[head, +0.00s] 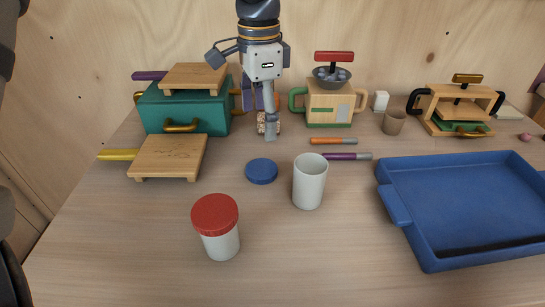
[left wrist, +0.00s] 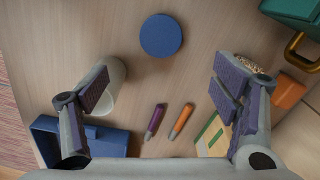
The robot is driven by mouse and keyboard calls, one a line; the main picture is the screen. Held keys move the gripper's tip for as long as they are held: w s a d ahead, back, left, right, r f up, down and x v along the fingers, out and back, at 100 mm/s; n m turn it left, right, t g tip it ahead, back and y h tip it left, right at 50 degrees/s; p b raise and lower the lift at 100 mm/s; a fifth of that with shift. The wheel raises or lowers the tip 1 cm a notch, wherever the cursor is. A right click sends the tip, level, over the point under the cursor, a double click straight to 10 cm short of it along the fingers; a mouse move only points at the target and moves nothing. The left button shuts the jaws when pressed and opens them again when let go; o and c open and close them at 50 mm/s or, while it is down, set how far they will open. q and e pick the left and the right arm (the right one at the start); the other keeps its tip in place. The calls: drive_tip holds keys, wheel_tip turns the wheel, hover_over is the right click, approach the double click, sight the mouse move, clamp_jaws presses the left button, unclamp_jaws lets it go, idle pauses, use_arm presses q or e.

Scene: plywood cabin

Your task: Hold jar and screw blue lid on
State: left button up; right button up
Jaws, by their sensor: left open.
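The blue lid (head: 261,171) lies flat on the table in the middle of the head view, and it shows near the top of the left wrist view (left wrist: 161,35). An open white jar (head: 308,184) stands upright just right of the lid. In the left wrist view the white jar (left wrist: 117,78) is partly hidden behind a finger. My left gripper (head: 264,117) is open and empty, beyond the lid in the head view; its spread fingers show in the left wrist view (left wrist: 162,88). My right gripper is not in view.
A white jar with a red lid (head: 215,220) stands in front. An orange pen (head: 333,141) and a purple pen (head: 347,156) lie behind the open jar. A blue tray (head: 394,205) is at right, a teal box (head: 185,108) at back left. The table's front is clear.

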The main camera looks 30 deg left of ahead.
use_arm(q)
hover_over(259, 168)
drive_tip(key=f, duration=0.7)
drive_tip(key=shift+d+b, duration=0.3)
drive_tip(key=shift+r, duration=0.1)
drive_tip(key=f, duration=0.5)
drive_tip(key=shift+a+f, duration=0.2)
drive_tip(key=shift+a, duration=0.05)
drive_tip(key=shift+r, duration=0.1)
drive_tip(key=c, duration=1)
